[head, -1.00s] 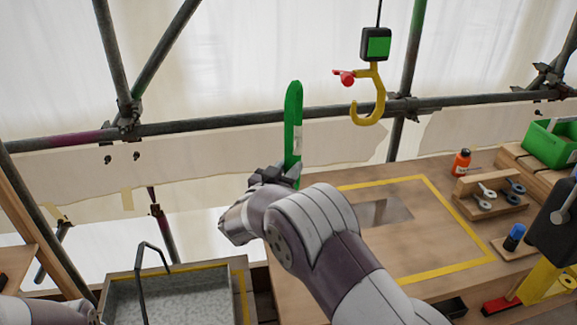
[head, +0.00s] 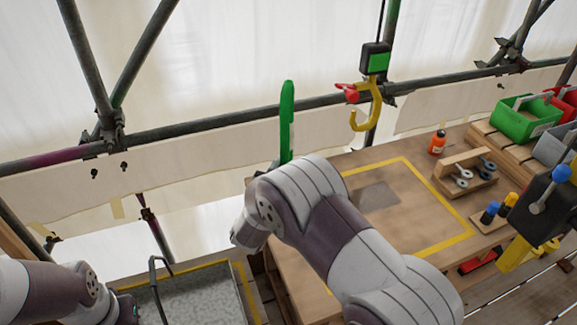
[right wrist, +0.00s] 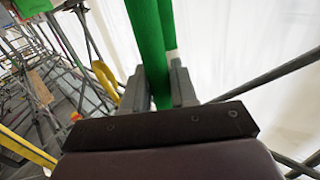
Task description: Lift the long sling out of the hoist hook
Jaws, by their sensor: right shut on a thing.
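The long green sling (head: 286,122) stands upright in the head view, left of the hoist hook and apart from it. My right gripper (head: 272,172) is shut on the sling's lower part, mostly hidden behind my wrist. In the right wrist view, two green strands (right wrist: 150,40) run up between the fingers of this gripper (right wrist: 157,88). The yellow hoist hook (head: 376,108) hangs with nothing in its bowl; its red latch (head: 347,92) sticks out to the left. My left arm shows at the lower left; its fingers cannot be made out.
A grey tray (head: 238,300) with a dark handle (head: 155,290) is at the lower left. The workbench has a yellow taped outline (head: 440,243), mostly clear inside. An orange bottle (head: 437,143), a wooden shackle rack (head: 467,184) and a green bin (head: 522,122) stand right. Scaffold tubes (head: 225,122) cross behind.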

